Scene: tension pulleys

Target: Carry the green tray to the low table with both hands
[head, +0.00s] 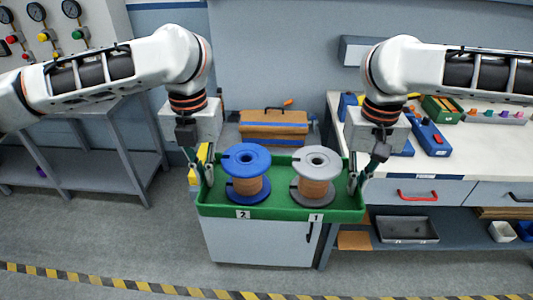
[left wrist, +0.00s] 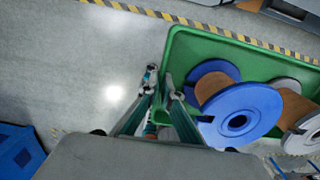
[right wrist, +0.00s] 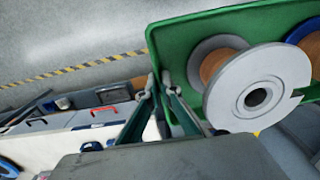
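The green tray (head: 280,213) is level in front of me, above a white cabinet; I cannot tell whether it touches the cabinet top. It carries a blue spool (head: 246,160) at the "2" label and a grey spool (head: 317,162) at the "1" label, both upright and wound with copper-coloured wire. My left gripper (head: 204,180) is at the tray's left end, its fingers closed around the end wall (left wrist: 168,70). My right gripper (head: 357,183) pinches the right end wall (right wrist: 160,62) likewise. Which surface is the low table is unclear; a grey bench (head: 75,178) stands at left.
The white cabinet (head: 255,242) is under the tray. A white worktop (head: 470,150) with bins and red-handled drawers is close on the right. An orange-and-blue toolbox (head: 273,125) lies behind. The floor in front is clear, with a yellow-black stripe (head: 130,285).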

